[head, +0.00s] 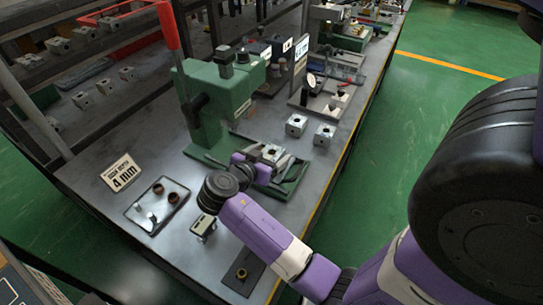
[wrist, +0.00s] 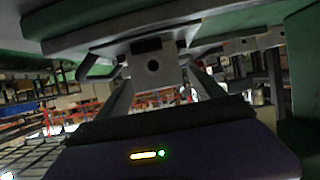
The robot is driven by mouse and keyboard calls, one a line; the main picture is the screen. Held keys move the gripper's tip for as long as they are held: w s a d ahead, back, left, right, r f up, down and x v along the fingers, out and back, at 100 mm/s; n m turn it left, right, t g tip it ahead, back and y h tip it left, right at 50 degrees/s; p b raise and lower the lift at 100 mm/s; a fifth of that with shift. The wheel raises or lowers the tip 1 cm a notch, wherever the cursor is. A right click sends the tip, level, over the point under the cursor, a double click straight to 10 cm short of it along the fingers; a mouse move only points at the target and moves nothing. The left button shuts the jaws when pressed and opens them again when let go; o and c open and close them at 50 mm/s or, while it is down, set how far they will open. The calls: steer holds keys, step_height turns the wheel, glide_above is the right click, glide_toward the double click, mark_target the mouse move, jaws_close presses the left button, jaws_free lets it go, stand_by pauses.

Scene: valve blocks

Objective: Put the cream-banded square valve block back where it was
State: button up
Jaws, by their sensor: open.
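A grey square valve block (head: 271,153) sits at the green press (head: 215,105), at the front of its base. In the wrist view, a grey block (wrist: 152,66) with a round hole stands between my two fingers, beneath a pale plate-like part. I cannot make out a cream band on it. My gripper (head: 266,158) is open around this block; the wrist view shows its fingers (wrist: 160,82) on either side. Whether the fingers touch the block is unclear. Two more square blocks stand on the bench right of the press, one (head: 296,125) left of the other (head: 325,135).
A "4 mm" sign (head: 122,173) and a tray (head: 144,214) with small round parts are on the left. A small metal piece (head: 203,226) lies near my wrist, and a dark plate (head: 243,272) is at the front. Bare bench (head: 215,270) shows between them.

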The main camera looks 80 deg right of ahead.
steer(key=shift+s+d+f, duration=0.1)
steer(key=shift+d+f, duration=0.1)
steer(key=shift+d, duration=0.25)
jaws_close()
steer(key=shift+r, duration=0.1)
